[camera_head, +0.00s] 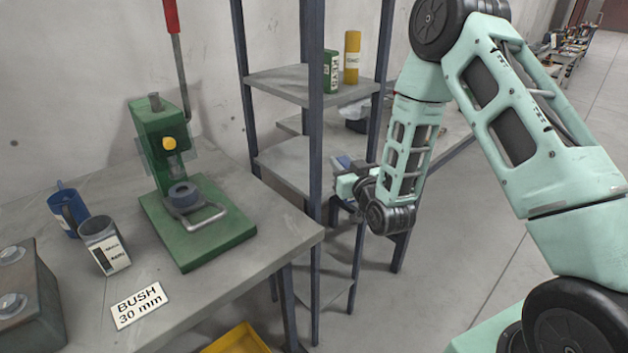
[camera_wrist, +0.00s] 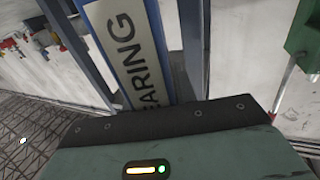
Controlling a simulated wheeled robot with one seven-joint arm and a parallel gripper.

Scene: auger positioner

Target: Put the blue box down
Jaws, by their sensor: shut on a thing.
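My gripper (camera_head: 347,180) is at the shelf rack, beside its middle shelf (camera_head: 283,165). It is shut on the blue box (camera_head: 342,162), which shows only as a small blue-grey patch in the head view, partly hidden by the gripper. In the wrist view the blue box (camera_wrist: 127,45) fills the top middle, with a pale label reading "BEARING". Its lower end is hidden behind the dark gripper body (camera_wrist: 165,122). The fingertips are not clearly visible. I cannot tell whether the box touches the shelf.
The upper shelf (camera_head: 270,82) holds a green container (camera_head: 332,72) and a yellow cylinder (camera_head: 352,57). Dark rack posts (camera_head: 316,130) stand close to my gripper. A workbench (camera_head: 275,232) with a green press (camera_head: 195,225) and cups stands left. A yellow bin (camera_head: 238,341) is below.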

